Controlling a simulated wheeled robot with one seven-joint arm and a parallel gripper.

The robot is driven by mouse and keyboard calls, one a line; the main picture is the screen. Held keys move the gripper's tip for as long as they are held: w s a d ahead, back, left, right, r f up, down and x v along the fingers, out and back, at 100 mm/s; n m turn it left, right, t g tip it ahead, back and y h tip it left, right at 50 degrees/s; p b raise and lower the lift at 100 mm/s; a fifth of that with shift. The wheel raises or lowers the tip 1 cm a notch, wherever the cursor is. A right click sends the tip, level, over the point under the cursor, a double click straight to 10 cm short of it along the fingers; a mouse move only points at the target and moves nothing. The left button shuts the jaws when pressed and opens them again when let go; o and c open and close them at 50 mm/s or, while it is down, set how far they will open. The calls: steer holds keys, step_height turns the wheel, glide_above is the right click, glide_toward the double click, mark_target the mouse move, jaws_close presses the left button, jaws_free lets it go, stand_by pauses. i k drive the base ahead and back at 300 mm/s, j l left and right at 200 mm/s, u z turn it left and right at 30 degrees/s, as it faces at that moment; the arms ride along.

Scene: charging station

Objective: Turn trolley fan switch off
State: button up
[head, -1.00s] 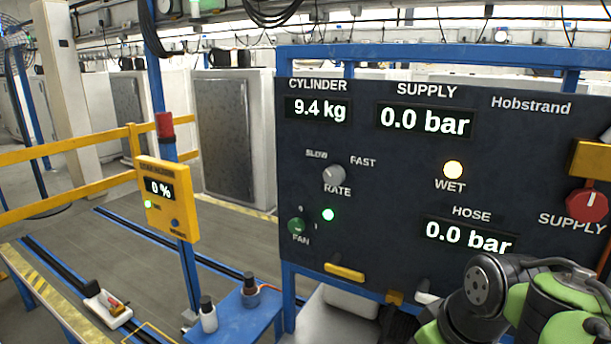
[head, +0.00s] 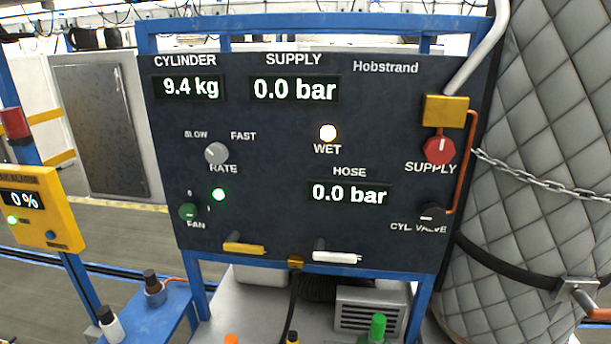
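The trolley's dark panel (head: 270,210) faces me in the head view. The fan switch is a small green knob (head: 188,212) at the panel's lower left, above the word FAN. Small position marks sit above it and to its right; I cannot tell clearly which one it points at. A green lamp (head: 219,194) glows just to the upper right of the knob. My gripper is not in view.
A grey RATE knob (head: 216,153) is above the fan switch. A red SUPPLY knob (head: 439,150) and black CYL VALVE knob (head: 432,214) are at right. Yellow (head: 244,249) and white (head: 337,257) handles jut out below. A quilted cylinder (head: 545,150) stands at right.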

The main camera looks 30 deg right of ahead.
mark_target(188, 211)
steer(key=i+j, duration=0.15)
steer(key=j, duration=0.25)
steer(key=i+j, duration=0.2)
steer(key=j, duration=0.15)
steer(key=i+j, duration=0.15)
steer(key=j, duration=0.25)
